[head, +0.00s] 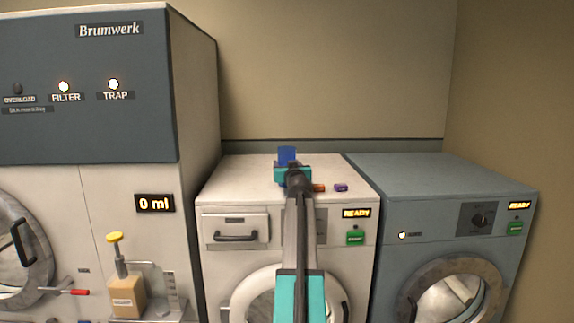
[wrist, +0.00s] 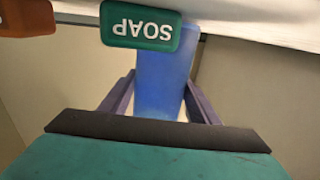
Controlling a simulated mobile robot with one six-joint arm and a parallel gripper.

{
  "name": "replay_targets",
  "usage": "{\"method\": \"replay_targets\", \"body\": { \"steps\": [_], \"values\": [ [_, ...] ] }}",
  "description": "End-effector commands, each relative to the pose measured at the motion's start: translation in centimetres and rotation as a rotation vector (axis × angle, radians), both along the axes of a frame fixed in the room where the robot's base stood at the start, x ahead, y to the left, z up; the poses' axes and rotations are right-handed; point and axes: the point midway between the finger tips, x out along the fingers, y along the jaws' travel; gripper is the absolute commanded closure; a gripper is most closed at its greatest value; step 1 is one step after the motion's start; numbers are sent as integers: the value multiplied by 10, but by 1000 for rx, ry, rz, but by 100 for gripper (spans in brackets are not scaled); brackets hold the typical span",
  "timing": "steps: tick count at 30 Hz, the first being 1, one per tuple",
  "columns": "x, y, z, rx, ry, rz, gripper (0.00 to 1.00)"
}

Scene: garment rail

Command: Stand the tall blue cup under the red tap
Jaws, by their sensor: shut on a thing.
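The tall blue cup (head: 287,155) is at the top of the white washing machine, beyond my arm. My gripper (head: 292,172) is shut on it. In the wrist view the blue cup (wrist: 163,75) stands between the two purple fingers of my gripper (wrist: 160,100). Part of the cup is hidden behind a green SOAP block (wrist: 141,25). I cannot tell whether its base touches the machine top. A tap with a red handle (head: 78,292) shows at the lower left, on the front of the large Brumwerk machine; what lies below it is mostly out of frame.
An orange-red block (head: 319,187) and a purple block (head: 341,187) lie on the white washer's top (head: 240,175). A tan bottle with a yellow pump (head: 126,295) stands on a small shelf by the Brumwerk machine (head: 190,130). The blue-grey washer's top (head: 420,172) is clear.

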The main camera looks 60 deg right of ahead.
Motion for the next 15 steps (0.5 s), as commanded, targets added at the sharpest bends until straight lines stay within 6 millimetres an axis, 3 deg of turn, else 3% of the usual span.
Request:
{"method": "replay_targets", "body": {
  "steps": [11,12,15],
  "values": [
    [1,0,-3,-1,-1,1,71],
    [1,0,-2,0,0,1,41],
    [1,1,-2,0,0,1,25]
  ]
}}
